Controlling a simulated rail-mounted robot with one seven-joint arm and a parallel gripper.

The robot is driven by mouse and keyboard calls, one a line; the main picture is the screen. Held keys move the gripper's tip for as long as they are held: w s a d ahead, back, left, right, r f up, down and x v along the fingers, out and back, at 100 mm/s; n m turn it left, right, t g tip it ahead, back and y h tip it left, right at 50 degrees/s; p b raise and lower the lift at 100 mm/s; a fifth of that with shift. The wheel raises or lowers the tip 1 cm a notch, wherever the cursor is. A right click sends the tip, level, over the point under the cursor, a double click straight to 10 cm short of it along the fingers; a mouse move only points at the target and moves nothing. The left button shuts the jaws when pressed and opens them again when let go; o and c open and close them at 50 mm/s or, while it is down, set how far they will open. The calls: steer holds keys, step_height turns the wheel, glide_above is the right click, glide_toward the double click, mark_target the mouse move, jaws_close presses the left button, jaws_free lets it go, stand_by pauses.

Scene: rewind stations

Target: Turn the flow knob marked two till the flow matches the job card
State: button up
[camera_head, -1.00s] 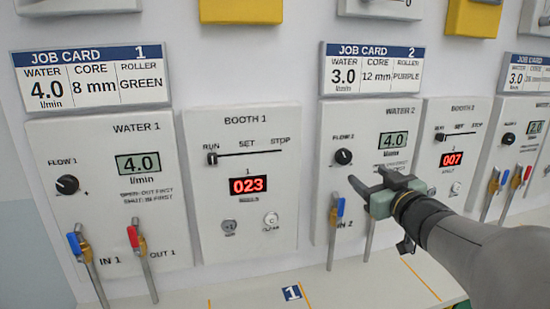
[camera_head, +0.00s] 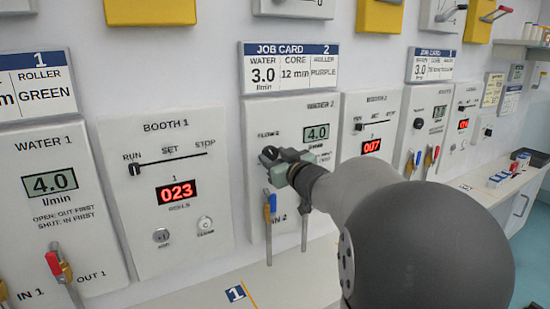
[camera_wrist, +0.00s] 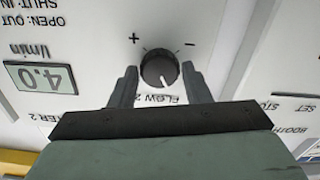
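The flow knob marked two (camera_wrist: 160,68) is a black round dial with a white pointer line, seen upside down in the wrist view between plus and minus marks. My gripper (camera_wrist: 160,80) is open, one finger on each side of the knob, with a gap showing on both sides. In the head view my gripper (camera_head: 268,157) is at the Water 2 panel (camera_head: 325,106) and largely hides the knob. The Water 2 display (camera_head: 317,132) reads 4.0 l/min, also in the wrist view (camera_wrist: 40,77). Job card 2 (camera_head: 291,68) says water 3.0 l/min.
Blue-handled valve In 2 (camera_head: 270,205) hangs just below my gripper. The Booth 1 panel (camera_head: 165,185) is to the left and the Booth 2 panel (camera_head: 368,115) to the right. A pale ledge (camera_head: 285,285) runs below the panels.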

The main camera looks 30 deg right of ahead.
steer(key=c, duration=0.5)
steer(key=shift+f+n+b, duration=0.3)
steer(key=shift+n+b, duration=0.3)
steer(key=shift+b, duration=0.25)
steer(key=shift+n+b, duration=0.65)
steer(key=shift+n, duration=0.05)
steer(key=shift+r+n+b, duration=0.1)
steer(key=shift+n+b, duration=0.5)
steer(key=shift+n, duration=0.6)
steer(key=shift+r, duration=0.15)
steer(key=o, duration=1)
steer(key=shift+s, duration=0.15)
